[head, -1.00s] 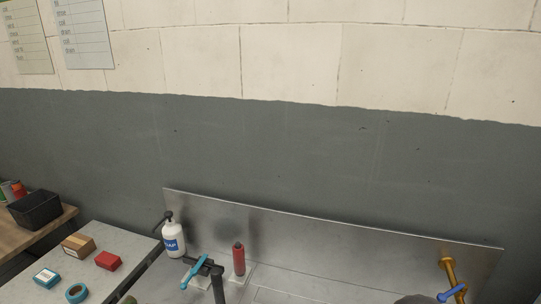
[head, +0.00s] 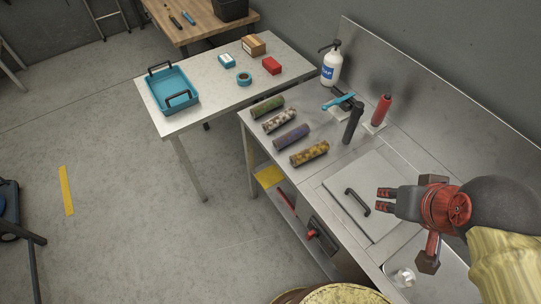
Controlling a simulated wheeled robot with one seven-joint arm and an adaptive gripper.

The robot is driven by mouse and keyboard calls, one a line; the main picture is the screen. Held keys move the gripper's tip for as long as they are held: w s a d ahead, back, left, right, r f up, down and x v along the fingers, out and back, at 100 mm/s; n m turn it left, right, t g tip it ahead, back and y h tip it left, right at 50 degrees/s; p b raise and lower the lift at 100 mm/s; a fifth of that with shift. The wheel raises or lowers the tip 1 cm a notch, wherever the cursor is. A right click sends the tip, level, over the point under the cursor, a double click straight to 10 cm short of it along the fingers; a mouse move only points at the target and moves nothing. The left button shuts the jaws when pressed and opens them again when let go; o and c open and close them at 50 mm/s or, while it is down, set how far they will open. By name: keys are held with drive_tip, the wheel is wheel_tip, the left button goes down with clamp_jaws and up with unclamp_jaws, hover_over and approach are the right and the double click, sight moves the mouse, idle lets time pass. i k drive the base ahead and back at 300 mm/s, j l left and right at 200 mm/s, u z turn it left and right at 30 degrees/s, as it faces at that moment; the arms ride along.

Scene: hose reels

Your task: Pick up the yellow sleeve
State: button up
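The yellow sleeve (head: 309,153) is a mottled yellow and brown cylinder. It lies on its side on the metal worktop, nearest in a row of similar cylinders. The others are purple-grey (head: 291,137), speckled pale and brown (head: 279,121) and green (head: 267,106). My gripper (head: 380,200), dark and red, is in the air over the pale lid area, to the right of and nearer than the yellow sleeve, and apart from it. Its fingers point left and nothing shows between them. From this side I cannot tell how far they are parted.
A square lid with a black handle (head: 357,202) lies in the worktop. Behind the row stand a black tap (head: 353,124), a red cylinder (head: 381,110) and a soap bottle (head: 331,68). A side table holds a blue tray (head: 171,91), boxes and tape. The floor at left is mostly clear.

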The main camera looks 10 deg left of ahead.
sight(309, 153)
drive_tip(key=u, duration=0.5)
drive_tip(key=z, duration=0.4)
drive_tip(key=k+l+z, duration=0.1)
drive_tip(key=z, duration=0.3)
drive_tip(key=k+z, duration=0.1)
drive_tip(key=z, duration=0.3)
drive_tip(key=l+z, duration=0.1)
drive_tip(key=z, duration=0.3)
drive_tip(key=l+z, duration=0.1)
drive_tip(key=z, duration=0.3)
drive_tip(key=k+l+u, duration=0.15)
drive_tip(key=u, duration=1.85)
drive_tip(key=i+j+u, duration=0.1)
drive_tip(key=i+j, duration=0.5)
drive_tip(key=i, duration=0.2)
drive_tip(key=i+j+u, duration=0.15)
drive_tip(key=i+j, duration=0.15)
drive_tip(key=i, duration=0.15)
